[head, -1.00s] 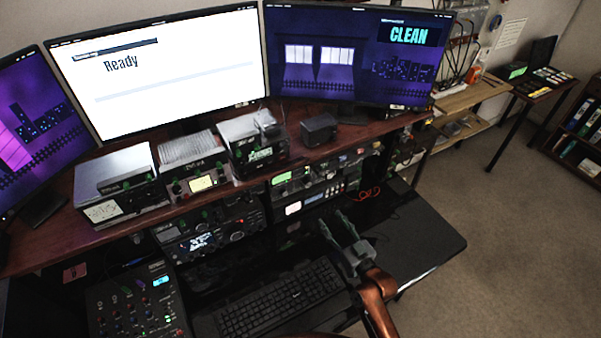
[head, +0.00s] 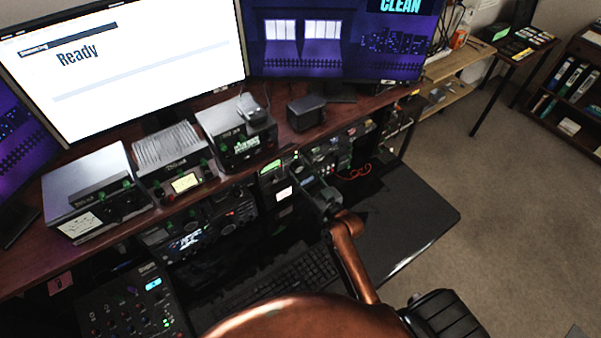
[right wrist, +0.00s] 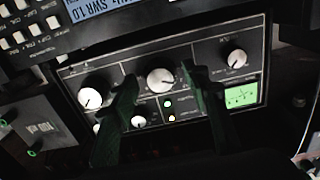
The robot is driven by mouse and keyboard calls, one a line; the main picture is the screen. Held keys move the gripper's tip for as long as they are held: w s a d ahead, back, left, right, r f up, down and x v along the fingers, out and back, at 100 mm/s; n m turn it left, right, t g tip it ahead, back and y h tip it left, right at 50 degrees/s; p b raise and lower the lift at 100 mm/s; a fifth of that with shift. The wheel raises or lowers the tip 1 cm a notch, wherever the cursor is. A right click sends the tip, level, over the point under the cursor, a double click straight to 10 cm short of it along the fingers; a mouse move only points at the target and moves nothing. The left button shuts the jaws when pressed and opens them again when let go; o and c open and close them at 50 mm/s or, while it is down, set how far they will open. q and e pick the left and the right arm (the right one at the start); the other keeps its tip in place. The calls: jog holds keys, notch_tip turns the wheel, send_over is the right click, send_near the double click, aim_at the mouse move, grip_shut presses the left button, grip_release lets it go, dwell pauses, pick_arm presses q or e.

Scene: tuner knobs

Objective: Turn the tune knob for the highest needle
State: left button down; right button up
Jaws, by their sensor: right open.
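The tuner (right wrist: 155,60), a dark panel with several white-capped knobs, fills the middle of the right wrist view. A large knob (right wrist: 160,80) at its centre shows between the two fingertips of my right gripper (right wrist: 163,84). The fingers are open; I cannot tell whether they are level with the knob or short of it. A green-lit meter (right wrist: 241,96) is at the panel's right; its needle is too small to read surely. The knob labels are not legible. In the head view my right gripper (head: 306,180) points at the lower equipment shelf. My left gripper is not in view.
Another large knob (right wrist: 90,98) sits left of the central one, and a further knob (right wrist: 234,58) is at upper right. A unit with a lit display (right wrist: 125,8) is directly above. In the head view, a keyboard (head: 290,285) and mixer (head: 140,300) lie in front.

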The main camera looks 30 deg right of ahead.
jog(key=shift+w, duration=0.15)
jog(key=c, duration=1.1)
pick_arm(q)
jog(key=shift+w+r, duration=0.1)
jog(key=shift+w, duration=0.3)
pick_arm(e)
jog(key=shift+c, duration=0.3)
